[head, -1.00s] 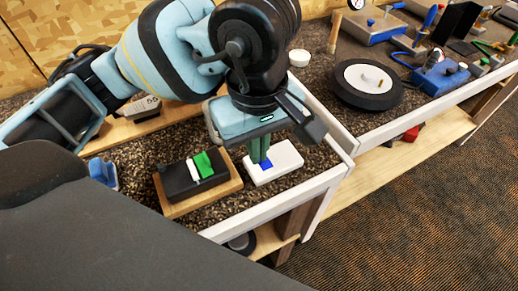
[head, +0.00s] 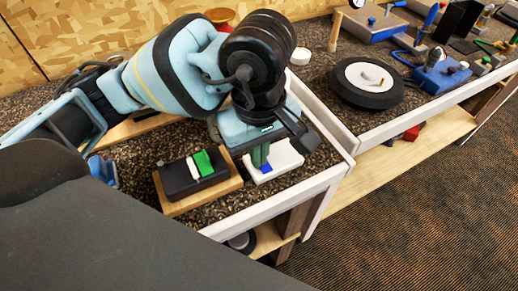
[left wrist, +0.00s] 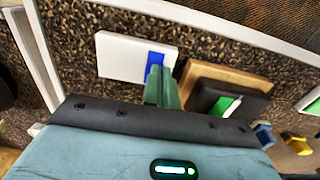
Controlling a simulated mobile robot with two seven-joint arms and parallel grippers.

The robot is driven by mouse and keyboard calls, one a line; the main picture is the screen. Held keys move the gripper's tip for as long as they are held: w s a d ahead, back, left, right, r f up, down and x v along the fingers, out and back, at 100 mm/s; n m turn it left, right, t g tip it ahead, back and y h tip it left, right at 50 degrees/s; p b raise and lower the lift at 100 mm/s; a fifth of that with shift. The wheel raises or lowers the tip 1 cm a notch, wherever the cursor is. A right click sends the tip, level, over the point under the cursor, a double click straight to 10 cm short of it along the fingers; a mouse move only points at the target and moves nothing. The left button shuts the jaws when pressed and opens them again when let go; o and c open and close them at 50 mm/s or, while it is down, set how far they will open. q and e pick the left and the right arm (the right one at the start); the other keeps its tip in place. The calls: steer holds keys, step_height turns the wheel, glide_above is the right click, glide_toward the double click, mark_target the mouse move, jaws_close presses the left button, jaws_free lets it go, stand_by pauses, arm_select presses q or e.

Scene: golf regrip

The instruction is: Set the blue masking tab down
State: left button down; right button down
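The blue masking tab (head: 266,169) is at the tips of my left gripper's green fingers (head: 260,156), over the white block (head: 288,157). In the left wrist view the blue tab (left wrist: 155,59) shows against the right end of the white block (left wrist: 125,58). The green fingers (left wrist: 162,88) are close together with the tab at their tips. They hide part of it, and I cannot tell whether it touches the block. My right gripper is not in view.
Left of the white block, a black block (head: 184,183) with white and green strips sits on a wooden board (head: 221,187). A blue holder (head: 104,170) stands farther left. A black wheel (head: 367,85) lies at the right. The bench's white front edge (head: 262,211) is close.

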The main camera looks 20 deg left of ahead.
arm_select(q)
steer(key=c, duration=1.7)
jaws_free()
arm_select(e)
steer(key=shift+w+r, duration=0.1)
arm_select(q)
steer(key=shift+r+p, duration=0.25)
steer(key=shift+p, duration=0.05)
step_height(320, 180, up, 12)
steer(key=shift+f+p, duration=0.1)
steer(key=shift+p, duration=0.5)
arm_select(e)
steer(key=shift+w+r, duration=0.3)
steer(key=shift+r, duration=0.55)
